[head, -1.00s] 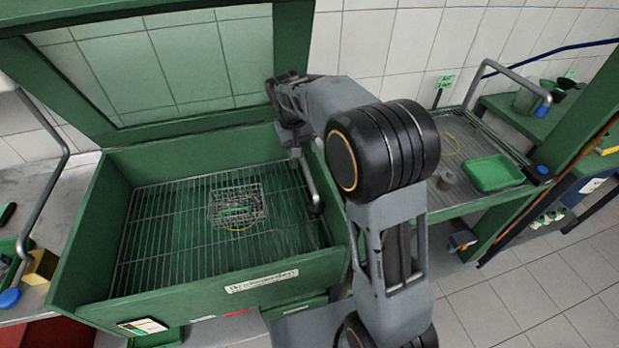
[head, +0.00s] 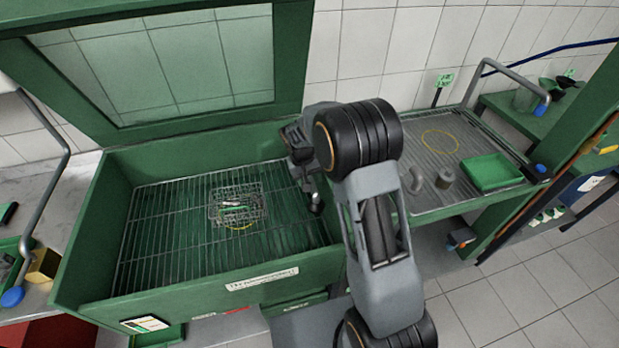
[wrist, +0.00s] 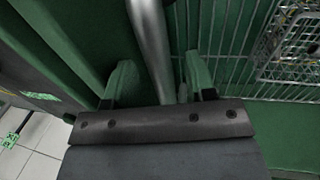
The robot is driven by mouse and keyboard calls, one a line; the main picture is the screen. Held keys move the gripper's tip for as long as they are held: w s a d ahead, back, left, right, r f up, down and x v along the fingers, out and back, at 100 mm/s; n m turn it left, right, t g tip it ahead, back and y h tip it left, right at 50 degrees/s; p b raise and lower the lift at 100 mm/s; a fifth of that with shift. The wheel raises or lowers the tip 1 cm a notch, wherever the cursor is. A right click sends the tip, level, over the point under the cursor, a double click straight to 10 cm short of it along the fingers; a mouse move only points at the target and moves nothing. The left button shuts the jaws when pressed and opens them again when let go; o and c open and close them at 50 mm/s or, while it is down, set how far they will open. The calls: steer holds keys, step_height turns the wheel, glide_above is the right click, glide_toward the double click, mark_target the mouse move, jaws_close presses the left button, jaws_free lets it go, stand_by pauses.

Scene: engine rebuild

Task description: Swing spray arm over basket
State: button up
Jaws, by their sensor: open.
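The spray arm is a grey metal tube with a dark nozzle end (head: 315,203), along the right inner wall of the green washer cabinet. In the wrist view its tube (wrist: 151,42) runs between the two green fingers of my gripper (wrist: 160,80). The gripper is open, with a finger on either side of the tube; I cannot tell whether either touches it. The wire basket (head: 238,207) sits on the grid left of the spray arm, with small parts inside. A corner of it shows at the upper right of the wrist view (wrist: 298,48). My arm hides the spray arm's upper part in the head view.
To the right, a drain table holds a green tray (head: 491,172) and a grey cylinder (head: 445,178).

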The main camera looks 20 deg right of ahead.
steer(key=shift+f, duration=0.2)
jaws_close()
stand_by(0.4)
